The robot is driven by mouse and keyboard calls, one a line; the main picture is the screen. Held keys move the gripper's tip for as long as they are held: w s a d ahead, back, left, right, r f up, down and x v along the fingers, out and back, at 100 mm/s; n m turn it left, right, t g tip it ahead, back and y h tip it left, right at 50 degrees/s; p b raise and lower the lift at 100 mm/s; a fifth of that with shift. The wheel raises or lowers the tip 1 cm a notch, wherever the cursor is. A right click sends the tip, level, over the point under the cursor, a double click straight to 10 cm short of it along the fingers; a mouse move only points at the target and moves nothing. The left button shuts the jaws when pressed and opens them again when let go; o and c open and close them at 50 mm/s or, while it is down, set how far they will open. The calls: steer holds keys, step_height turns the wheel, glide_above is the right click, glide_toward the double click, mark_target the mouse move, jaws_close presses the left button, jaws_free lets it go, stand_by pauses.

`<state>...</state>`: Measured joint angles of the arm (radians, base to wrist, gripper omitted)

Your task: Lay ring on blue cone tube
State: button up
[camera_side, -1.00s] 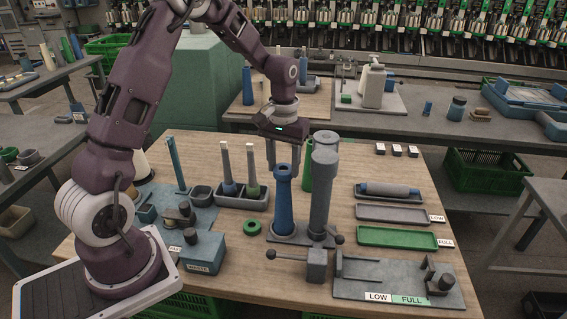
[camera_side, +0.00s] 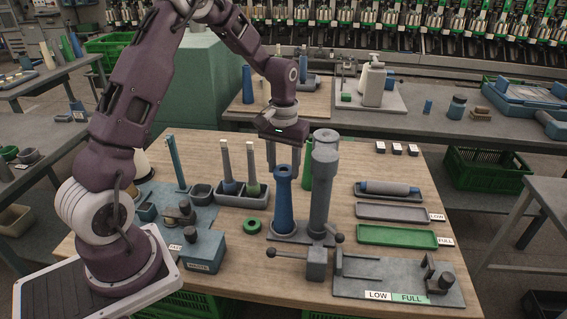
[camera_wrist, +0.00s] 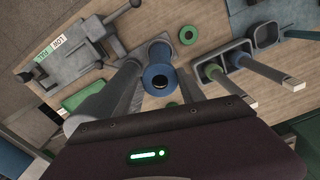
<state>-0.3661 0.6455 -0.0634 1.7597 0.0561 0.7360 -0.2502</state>
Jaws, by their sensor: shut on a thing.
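The blue cone tube (camera_side: 284,205) stands upright on a grey base near the middle of the table, beside a taller grey post. My gripper (camera_side: 283,163) is over its upper end, pointing down, with one finger on each side. It is shut on a blue ring (camera_wrist: 149,71) at the tube's top; ring and tube share nearly one colour, so their boundary is hard to see. The ring appears lined up with the tube, but I cannot tell whether it touches. A separate green ring (camera_side: 252,226) lies flat on the table to the left.
The tall grey post (camera_side: 322,190) stands close to the right of the tube. A lever with ball knobs (camera_side: 316,262) is in front. Pegs in a dark holder (camera_side: 243,199) stand at left. Grey (camera_side: 393,212) and green (camera_side: 396,237) trays lie at right.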

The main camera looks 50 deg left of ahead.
steer(key=shift+f, duration=0.25)
steer(key=shift+f, duration=0.35)
stand_by(0.7)
steer(key=o, duration=1.9)
steer(key=shift+c, duration=0.2)
steer(key=shift+r, duration=4)
